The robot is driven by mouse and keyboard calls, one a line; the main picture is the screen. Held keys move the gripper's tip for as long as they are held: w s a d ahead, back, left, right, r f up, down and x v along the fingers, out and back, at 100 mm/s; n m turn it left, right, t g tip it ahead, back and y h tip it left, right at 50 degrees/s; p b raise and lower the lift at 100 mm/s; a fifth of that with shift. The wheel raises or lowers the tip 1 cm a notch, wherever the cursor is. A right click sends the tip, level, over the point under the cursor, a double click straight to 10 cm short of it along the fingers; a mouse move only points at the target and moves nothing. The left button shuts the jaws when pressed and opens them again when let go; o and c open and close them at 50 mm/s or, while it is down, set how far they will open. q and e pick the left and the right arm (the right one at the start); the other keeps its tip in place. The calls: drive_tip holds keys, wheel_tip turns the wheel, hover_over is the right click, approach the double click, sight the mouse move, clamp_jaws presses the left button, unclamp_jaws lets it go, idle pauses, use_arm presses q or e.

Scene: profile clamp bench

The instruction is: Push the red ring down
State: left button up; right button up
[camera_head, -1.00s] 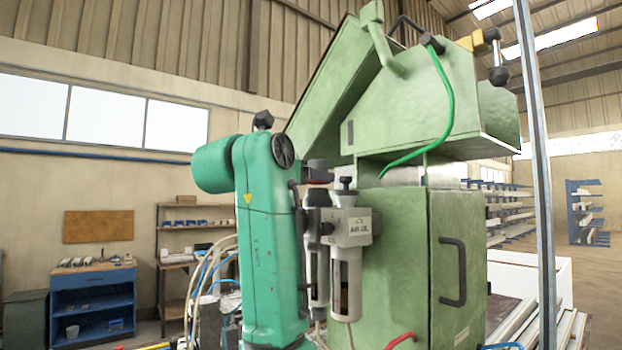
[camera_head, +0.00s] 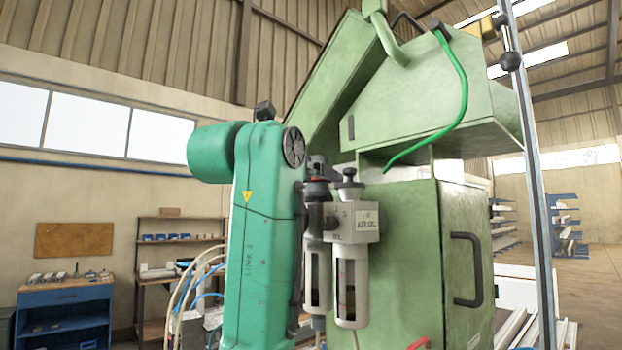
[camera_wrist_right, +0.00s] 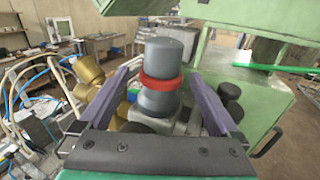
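In the right wrist view the red ring (camera_wrist_right: 160,85) sits around a grey cylindrical knob (camera_wrist_right: 168,57), between its upper and lower parts. My right gripper (camera_wrist_right: 167,68) is open, with one purple finger to the left of the knob and one to the right. Gaps show between the fingers and the knob, and the ring is not gripped. My left gripper is in neither view.
A green machine cabinet (camera_head: 400,260) with a dark handle stands close by on the right. Two filter units with a labelled block (camera_head: 353,223) hang on its near side. A dark round knob (camera_wrist_right: 230,92) and brass fittings (camera_wrist_right: 88,70) flank the ringed knob. Blue and white hoses run at left.

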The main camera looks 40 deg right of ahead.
drive_tip(key=b+v, duration=0.3)
drive_tip(key=v, duration=1.1)
drive_tip(key=shift+s+a, duration=0.15)
drive_tip(key=shift+a, duration=0.05)
drive_tip(key=shift+a, duration=0.1)
